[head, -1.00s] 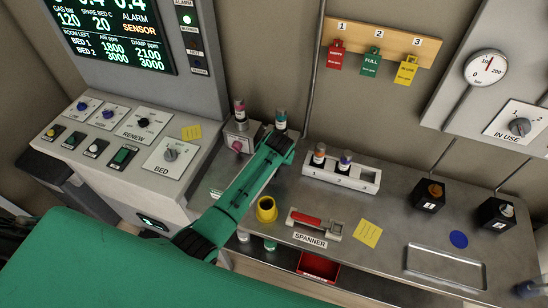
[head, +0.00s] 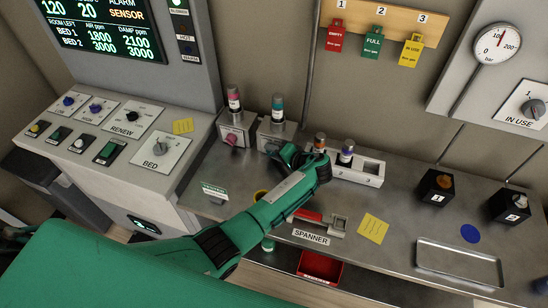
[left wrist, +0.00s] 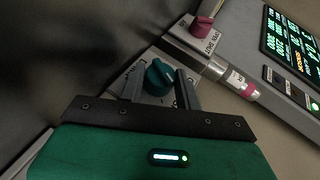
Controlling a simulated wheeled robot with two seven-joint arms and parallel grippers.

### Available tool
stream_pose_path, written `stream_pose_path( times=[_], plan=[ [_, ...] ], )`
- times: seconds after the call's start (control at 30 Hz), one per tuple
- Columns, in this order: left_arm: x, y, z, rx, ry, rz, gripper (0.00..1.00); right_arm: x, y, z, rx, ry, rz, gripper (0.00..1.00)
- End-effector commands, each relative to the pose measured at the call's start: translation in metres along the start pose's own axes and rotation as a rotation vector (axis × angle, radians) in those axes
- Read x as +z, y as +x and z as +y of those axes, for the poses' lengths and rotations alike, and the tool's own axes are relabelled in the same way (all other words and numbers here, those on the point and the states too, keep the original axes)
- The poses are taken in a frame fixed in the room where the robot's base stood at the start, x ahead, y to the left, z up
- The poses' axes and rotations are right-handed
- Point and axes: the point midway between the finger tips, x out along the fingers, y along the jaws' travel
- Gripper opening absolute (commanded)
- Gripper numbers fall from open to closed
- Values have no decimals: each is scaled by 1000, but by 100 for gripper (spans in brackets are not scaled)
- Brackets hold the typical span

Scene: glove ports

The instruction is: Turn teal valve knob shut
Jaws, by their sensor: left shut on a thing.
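The teal valve knob (left wrist: 158,78) sits on a grey valve block. In the left wrist view it lies between the two fingers of my left gripper (left wrist: 159,92), which are shut on it. In the head view my left gripper (head: 279,149) reaches the front of the block below the teal-banded cylinder (head: 277,108). The gripper largely hides the knob there. The open and shut marks of the teal valve are too covered to read. My right gripper is not in view.
A pink valve knob (head: 231,140) on a like block stands close to the left; it also shows in the left wrist view (left wrist: 201,25). A white rack (head: 365,171) with two small bottles is right of the gripper. A spanner (head: 308,217) lies below my arm.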

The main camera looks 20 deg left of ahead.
Motion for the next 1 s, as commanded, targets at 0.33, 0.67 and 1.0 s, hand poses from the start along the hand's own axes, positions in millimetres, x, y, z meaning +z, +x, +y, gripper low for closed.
stream_pose_path(
  times=[0.33,0.67,1.0],
  plan=[
    [0,1,4,-151,64,14,11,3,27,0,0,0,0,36],
    [0,0,2,-186,79,15,11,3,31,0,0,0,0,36],
    [0,0,2,-186,80,15,42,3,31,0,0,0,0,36]
  ],
)
